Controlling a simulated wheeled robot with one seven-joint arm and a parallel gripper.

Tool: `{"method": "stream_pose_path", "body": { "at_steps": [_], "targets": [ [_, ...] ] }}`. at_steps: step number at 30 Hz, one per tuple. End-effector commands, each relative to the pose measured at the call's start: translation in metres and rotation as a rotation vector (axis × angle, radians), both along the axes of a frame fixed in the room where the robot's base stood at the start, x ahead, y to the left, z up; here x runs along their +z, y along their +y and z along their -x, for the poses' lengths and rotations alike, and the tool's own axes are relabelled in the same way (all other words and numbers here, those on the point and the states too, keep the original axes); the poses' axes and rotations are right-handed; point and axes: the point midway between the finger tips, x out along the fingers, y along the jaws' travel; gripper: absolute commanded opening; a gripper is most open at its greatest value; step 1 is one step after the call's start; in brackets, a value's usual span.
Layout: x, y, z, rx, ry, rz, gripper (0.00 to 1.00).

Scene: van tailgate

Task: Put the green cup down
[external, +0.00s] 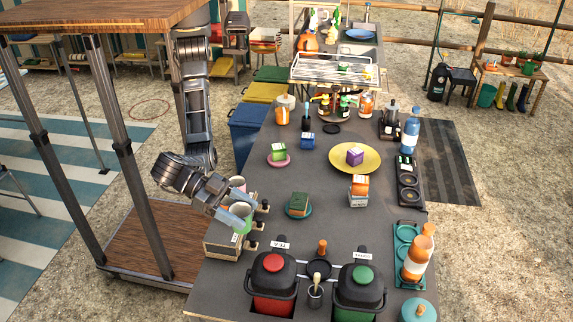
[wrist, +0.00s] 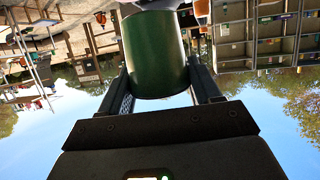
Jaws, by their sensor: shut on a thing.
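The green cup (external: 241,219) is in my gripper (external: 233,212) at the left edge of the dark counter (external: 325,215). It stands roughly upright, just above or beside a pale box-like unit with dark knobs (external: 221,241). I cannot tell whether its base touches anything. In the wrist view the green cup (wrist: 157,55) fills the space between the two fingers of my gripper (wrist: 160,82), which is shut on it.
A pink cup (external: 238,184) stands close behind the gripper. The counter's middle has bare room.

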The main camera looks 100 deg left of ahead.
Motion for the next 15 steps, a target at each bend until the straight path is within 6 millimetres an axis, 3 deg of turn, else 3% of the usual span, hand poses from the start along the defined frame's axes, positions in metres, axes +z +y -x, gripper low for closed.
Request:
{"method": "stream_pose_path", "body": {
  "at_steps": [1, 6, 15],
  "targets": [
    [-0.002, -0.016, 0.024, -0.039, -0.001, 0.001, 0.32],
    [0.0, -0.053, 0.093, -0.146, -0.005, 0.0, 0.32],
    [0.003, -0.085, 0.171, -0.259, -0.009, -0.001, 0.32]
  ]
}}
